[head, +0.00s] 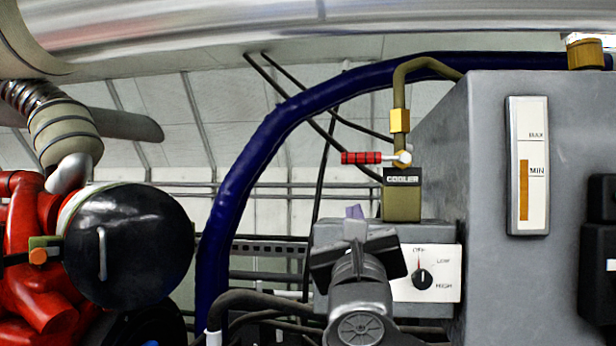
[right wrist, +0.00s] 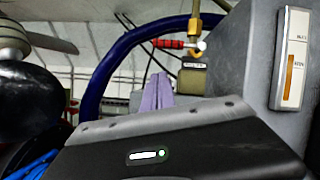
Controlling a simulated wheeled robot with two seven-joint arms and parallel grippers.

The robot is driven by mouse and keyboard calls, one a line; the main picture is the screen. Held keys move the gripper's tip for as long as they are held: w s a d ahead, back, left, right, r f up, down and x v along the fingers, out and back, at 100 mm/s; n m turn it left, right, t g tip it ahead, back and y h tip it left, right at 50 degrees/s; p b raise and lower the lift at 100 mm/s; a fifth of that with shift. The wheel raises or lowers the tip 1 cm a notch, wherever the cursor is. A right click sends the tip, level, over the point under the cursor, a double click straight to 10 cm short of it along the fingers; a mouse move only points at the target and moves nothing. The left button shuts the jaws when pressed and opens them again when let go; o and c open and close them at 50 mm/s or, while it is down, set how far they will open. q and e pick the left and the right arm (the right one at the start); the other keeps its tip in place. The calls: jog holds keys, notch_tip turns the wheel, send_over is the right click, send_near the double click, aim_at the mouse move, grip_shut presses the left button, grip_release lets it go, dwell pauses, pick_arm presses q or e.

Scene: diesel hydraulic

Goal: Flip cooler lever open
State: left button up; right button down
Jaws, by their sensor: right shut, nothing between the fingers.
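The cooler lever (head: 361,158) has a red ribbed handle. It lies level, pointing left from a brass valve (head: 401,158) on the pipe above the block labelled COOLER (head: 403,196). The lever also shows in the right wrist view (right wrist: 170,44), beyond the fingers. My right gripper (head: 354,212) is below and slightly left of the lever, apart from it. Its light purple fingertips are mostly hidden behind its dark body in the head view. In the right wrist view the fingers (right wrist: 158,92) are together and empty. My left gripper is not in view.
A control box with a dial panel (head: 436,274) stands behind my right gripper. A grey tank with a level gauge (head: 527,165) fills the right. A thick blue hose (head: 238,178) arches at left, near a black cylinder (head: 130,245). The space left of the lever is mostly clear.

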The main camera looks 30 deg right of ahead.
aim_at(376, 159)
jog(key=m, duration=0.1)
jog(key=d+m, duration=0.1)
jog(key=m, duration=0.1)
jog(key=m+g, duration=0.1)
jog(key=shift+s+d+f+h, duration=0.2)
jog(key=shift+s+d+h, duration=0.1)
jog(key=shift+h, duration=0.1)
jog(key=r+p+x, duration=0.2)
jog(key=p+x, duration=0.4)
jog(key=x, duration=0.7)
jog(key=shift+s+a+r, duration=0.25)
jog(key=shift+s+a, duration=0.1)
jog(key=shift+s, duration=0.05)
jog(key=shift+d+m, duration=0.1)
jog(key=shift+m, duration=0.2)
